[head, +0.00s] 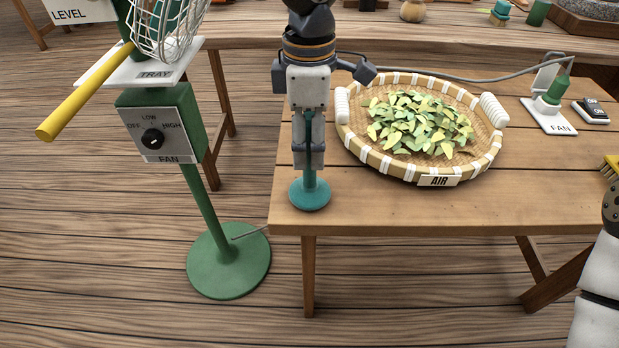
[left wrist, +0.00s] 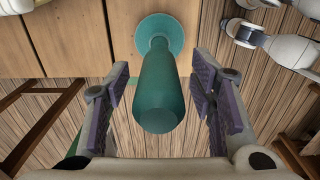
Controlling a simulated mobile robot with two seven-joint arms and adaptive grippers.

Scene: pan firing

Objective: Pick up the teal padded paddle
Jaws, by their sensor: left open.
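The teal padded paddle (head: 310,194) stands near the front left corner of the wooden table, its round pad down on the top and its handle pointing up. My left gripper (head: 308,155) is at the handle, with its fingers pointing down. In the left wrist view the thick teal handle (left wrist: 158,90) rises between the two open fingers of my left gripper (left wrist: 160,105), with a gap on each side. The pad (left wrist: 160,30) shows beyond it. My right gripper is not in view; only part of my right arm shows at the right edge.
A woven basket (head: 345,137) of green leaves, labelled AIR, stands close to the right of the paddle. A green fan stand (head: 210,225) with a tray and yellow handle (head: 85,90) is to the left. The table front (head: 420,210) is clear.

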